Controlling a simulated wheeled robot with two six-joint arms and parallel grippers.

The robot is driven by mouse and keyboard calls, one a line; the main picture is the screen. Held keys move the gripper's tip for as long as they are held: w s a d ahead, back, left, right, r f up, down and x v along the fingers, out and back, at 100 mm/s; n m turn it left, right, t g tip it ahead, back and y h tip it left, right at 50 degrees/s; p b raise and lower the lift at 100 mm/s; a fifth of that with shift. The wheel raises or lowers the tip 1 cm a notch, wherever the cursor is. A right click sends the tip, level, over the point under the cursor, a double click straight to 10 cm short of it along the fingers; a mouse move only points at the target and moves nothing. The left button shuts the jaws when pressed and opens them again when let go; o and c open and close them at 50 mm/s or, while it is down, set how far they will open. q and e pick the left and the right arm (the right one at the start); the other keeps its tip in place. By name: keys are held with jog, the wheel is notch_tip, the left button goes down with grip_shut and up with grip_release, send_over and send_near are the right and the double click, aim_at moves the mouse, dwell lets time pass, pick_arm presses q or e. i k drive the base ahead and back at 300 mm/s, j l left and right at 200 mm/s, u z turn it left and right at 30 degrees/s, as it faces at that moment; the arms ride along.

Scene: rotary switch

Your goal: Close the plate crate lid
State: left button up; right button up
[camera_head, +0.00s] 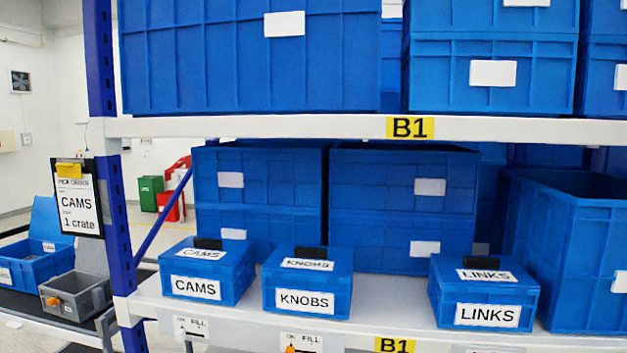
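No crate in view carries a readable plate label. At the far left, a blue crate (42,268) sits on a dark-topped bench, with a blue panel (48,217) standing upright behind it like a raised lid. The labels on it are too small to read. A smaller grey box (78,296) with an orange part on its front stands beside it, with a grey panel (92,258) raised behind it. Neither of my grippers is in view.
A shelf (390,325) holds lidded blue crates marked CAMS (222,292), KNOBS (337,300) and LINKS (523,300). Larger blue bins stand behind. A blue post (121,230) with an order card (77,200) reading CAMS, 1 crate, separates shelf and bench.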

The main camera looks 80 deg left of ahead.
aim_at(44, 225)
jog(key=k+j+u, duration=0.15)
jog(key=u, duration=2)
jog(key=j+u, duration=0.25)
jog(key=u, duration=0.15)
jog(key=i+j+u, duration=0.2)
jog(key=u, duration=0.2)
jog(key=i+j+u, duration=0.1)
jog(key=j+u, duration=0.15)
jog(key=u, duration=0.2)
jog(key=i+j+u, duration=0.15)
jog(key=u, duration=0.25)
